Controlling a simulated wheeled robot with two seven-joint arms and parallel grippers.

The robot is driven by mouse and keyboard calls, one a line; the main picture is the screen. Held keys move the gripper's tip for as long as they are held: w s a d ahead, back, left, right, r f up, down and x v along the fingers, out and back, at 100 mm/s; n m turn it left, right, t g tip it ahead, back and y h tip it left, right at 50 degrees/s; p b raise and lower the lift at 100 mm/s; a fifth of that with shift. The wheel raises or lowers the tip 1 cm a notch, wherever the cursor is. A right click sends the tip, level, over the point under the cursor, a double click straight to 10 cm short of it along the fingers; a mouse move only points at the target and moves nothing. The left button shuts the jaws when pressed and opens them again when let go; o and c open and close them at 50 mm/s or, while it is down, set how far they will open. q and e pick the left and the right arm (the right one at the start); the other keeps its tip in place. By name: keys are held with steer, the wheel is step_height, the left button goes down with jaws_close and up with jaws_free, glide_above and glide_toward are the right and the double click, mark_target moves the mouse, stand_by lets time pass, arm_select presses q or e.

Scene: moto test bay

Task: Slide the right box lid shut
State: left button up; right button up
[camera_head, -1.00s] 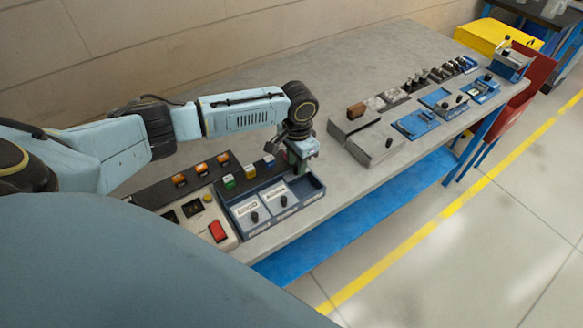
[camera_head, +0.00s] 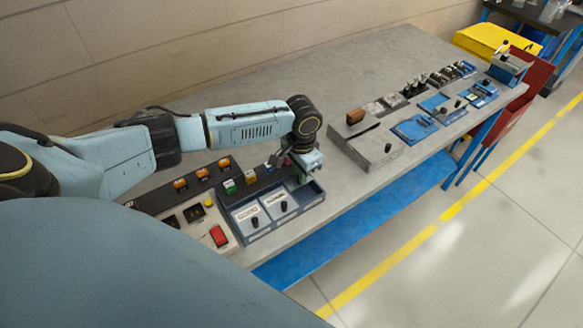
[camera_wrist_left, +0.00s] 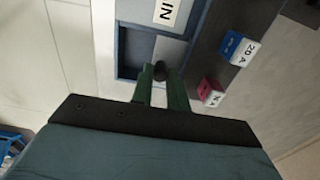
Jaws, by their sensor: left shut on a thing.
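The blue box (camera_head: 262,234) sits on the table with two pale, labelled lids, the left one (camera_head: 239,215) and the middle one (camera_head: 275,197), each with a black knob. At the box's right end an open blue compartment shows in the left wrist view (camera_wrist_left: 130,50). A grey lid (camera_wrist_left: 169,50) lies at its back side, with a black knob (camera_wrist_left: 160,71). My left gripper (camera_head: 303,178) is over this right end. In the left wrist view its green fingers (camera_wrist_left: 160,80) are shut on the knob. Most of this lid is hidden by my gripper in the head view.
Coloured switch blocks (camera_head: 250,177) stand in a row close behind the box. A control panel with a red switch (camera_head: 218,236) adjoins its left side. A grey box (camera_head: 372,148) and blue units stand to the right. Bare table lies between.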

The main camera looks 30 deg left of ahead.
arm_select(q)
steer(key=shift+s+d+p, duration=0.35)
steer(key=shift+d+p, duration=0.25)
steer(key=shift+d, duration=0.2)
steer(key=shift+s+d+p, duration=0.3)
steer(key=shift+d+p, duration=0.25)
steer(key=shift+d, duration=0.25)
steer(key=shift+s+d+p, duration=0.35)
steer(key=shift+d+p, duration=0.25)
steer(key=shift+d, duration=0.2)
steer(key=o, duration=0.7)
steer(key=shift+c, duration=0.2)
step_height(320, 180, up, 7)
steer(key=p, duration=0.6)
